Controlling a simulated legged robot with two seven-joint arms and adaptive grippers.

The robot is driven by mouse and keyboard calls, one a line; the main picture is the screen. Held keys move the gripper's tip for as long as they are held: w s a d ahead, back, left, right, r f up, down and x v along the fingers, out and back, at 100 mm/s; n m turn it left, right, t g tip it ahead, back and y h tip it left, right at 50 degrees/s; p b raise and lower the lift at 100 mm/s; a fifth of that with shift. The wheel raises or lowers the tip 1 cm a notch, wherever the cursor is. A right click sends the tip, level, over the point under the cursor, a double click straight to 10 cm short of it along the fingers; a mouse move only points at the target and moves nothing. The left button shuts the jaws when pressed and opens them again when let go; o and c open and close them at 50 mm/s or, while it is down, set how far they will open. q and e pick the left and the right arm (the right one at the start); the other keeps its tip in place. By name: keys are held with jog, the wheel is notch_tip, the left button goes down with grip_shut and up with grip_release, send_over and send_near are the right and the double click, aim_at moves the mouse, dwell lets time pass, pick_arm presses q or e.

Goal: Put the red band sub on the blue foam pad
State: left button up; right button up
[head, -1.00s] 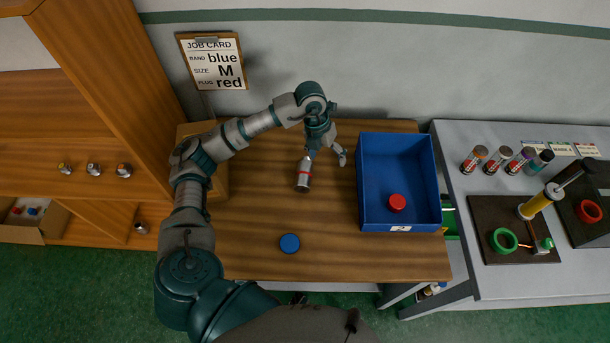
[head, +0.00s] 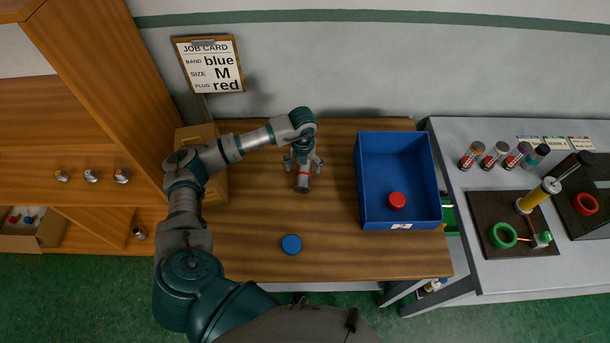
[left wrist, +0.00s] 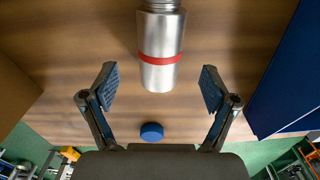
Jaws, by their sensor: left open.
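The red band sub (head: 303,182) is a silver metal cylinder with a red band, on the wooden table under my left gripper (head: 304,164). In the left wrist view the sub (left wrist: 160,70) shows between and beyond the two spread fingers of my left gripper (left wrist: 160,88), with gaps on both sides. That gripper is open and empty. A small round blue disc (head: 291,244) lies on the table nearer me; it also shows in the left wrist view (left wrist: 151,132). I cannot tell whether it is the foam pad. My right gripper is not in view.
A blue bin (head: 362,195) with a red disc (head: 397,201) inside stands at the table's right. A wooden box (head: 214,187) stands at the left. A job card (head: 210,65) hangs behind. A grey bench (head: 475,273) is at right. The table's front middle is mostly clear.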

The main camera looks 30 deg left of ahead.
aim_at(303, 172)
pick_arm(q)
jog(key=f, duration=0.3)
jog(key=a+f, duration=0.1)
jog(key=f, duration=0.1)
jog(key=shift+w+p, duration=0.25)
jog(key=shift+p, duration=0.05)
jog(key=shift+d+f, duration=0.15)
jog(key=shift+d, duration=0.5)
jog(key=c, duration=1.4)
jog(key=shift+a, duration=0.25)
grip_shut()
jog(key=shift+a, duration=0.15)
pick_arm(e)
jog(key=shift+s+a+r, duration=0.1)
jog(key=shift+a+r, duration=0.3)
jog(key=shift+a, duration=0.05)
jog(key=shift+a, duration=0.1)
